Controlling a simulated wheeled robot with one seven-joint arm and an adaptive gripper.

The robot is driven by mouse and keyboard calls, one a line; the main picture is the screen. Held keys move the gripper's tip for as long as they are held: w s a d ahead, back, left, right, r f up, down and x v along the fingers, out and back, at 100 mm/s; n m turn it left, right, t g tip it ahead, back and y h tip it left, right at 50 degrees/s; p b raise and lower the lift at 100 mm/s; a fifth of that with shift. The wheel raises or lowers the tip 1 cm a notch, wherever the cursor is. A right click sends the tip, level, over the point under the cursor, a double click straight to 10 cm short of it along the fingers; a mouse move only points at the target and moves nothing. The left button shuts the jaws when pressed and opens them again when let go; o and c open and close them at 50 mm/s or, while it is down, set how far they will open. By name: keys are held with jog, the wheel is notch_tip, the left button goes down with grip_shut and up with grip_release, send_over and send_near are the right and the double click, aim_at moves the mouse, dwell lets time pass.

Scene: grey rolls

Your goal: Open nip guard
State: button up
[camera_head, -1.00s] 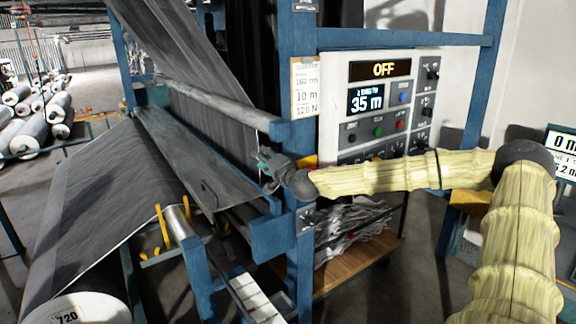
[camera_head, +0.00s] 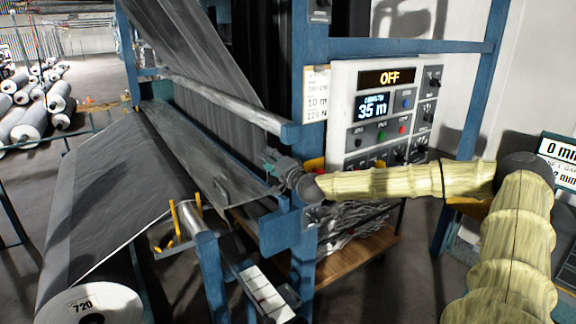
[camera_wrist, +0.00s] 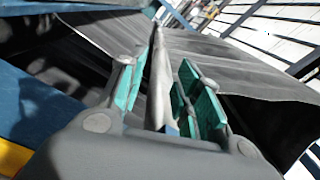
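A long dark grey panel (camera_head: 195,150), which looks like the nip guard, slants across the machine below a light grey bar (camera_head: 225,103). My gripper (camera_head: 268,160) is at the panel's right end, beside the blue post. In the wrist view, my gripper (camera_wrist: 160,85) has its teal-padded fingers apart. A narrow pale grey bar or edge (camera_wrist: 160,75) runs between them, with visible gaps beside it. I cannot tell whether this is part of the guard. The fingertips' contact is not clear in the head view.
A control box (camera_head: 385,110) reading OFF and 35 m stands right of the post (camera_head: 303,240). A fabric roll (camera_head: 90,305) marked 720 is at the lower left. Grey web (camera_head: 185,45) runs above the bar. A wooden shelf (camera_head: 345,258) with scraps is below my arm.

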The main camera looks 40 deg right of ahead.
jog(key=shift+d+r, duration=0.1)
jog(key=shift+d, duration=0.05)
jog(key=d+p, duration=0.1)
jog(key=d+f+p, duration=0.1)
jog(key=shift+s+p, duration=0.3)
jog(key=shift+s, duration=0.1)
jog(key=s+a+p, duration=0.1)
jog(key=s+p, duration=0.4)
jog(key=s, duration=0.2)
jog(key=shift+a, duration=0.4)
dwell(0.5)
jog(key=shift+a+r, duration=0.15)
jog(key=shift+a, duration=0.25)
dwell(0.4)
